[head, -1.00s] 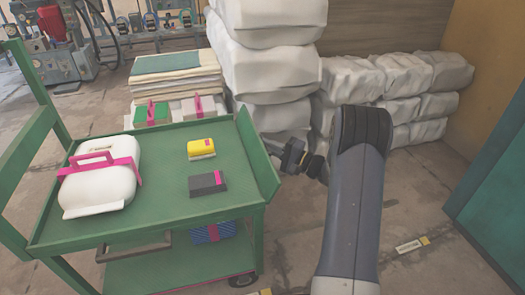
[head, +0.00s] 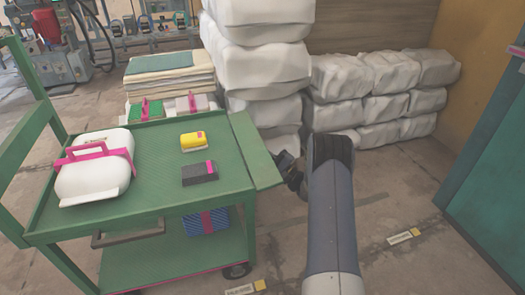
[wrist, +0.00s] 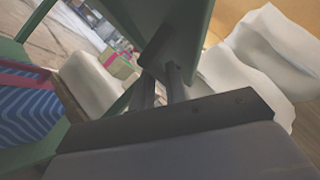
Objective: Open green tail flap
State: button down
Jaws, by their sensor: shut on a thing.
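The green tail flap (head: 254,158) is hinged along the right side of the green cart (head: 120,222) and leans outward, close to level with the cart top. My gripper (head: 284,164) is at the flap's outer edge, with its fingers mostly hidden by the flap in the head view. In the wrist view the flap (wrist: 188,38) is a green panel running down to my gripper (wrist: 162,84), which is shut on its edge.
A white case with a pink handle (head: 92,172), a yellow block (head: 193,141) and a dark grey block (head: 199,174) sit on the cart top. White sacks (head: 262,68) are stacked behind. A teal cabinet (head: 492,180) stands at right, with open floor (head: 410,205) before it.

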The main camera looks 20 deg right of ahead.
jog(key=shift+a+f, duration=0.2)
jog(key=shift+a, duration=0.3)
jog(key=shift+r, duration=0.1)
jog(key=c, duration=1.5)
grip_release()
jog(key=shift+w, duration=0.1)
jog(key=shift+d, duration=0.3)
jog(key=p+v, duration=0.3)
jog(key=v, duration=0.7)
jog(key=shift+s+f, duration=0.3)
jog(key=shift+a, duration=0.15)
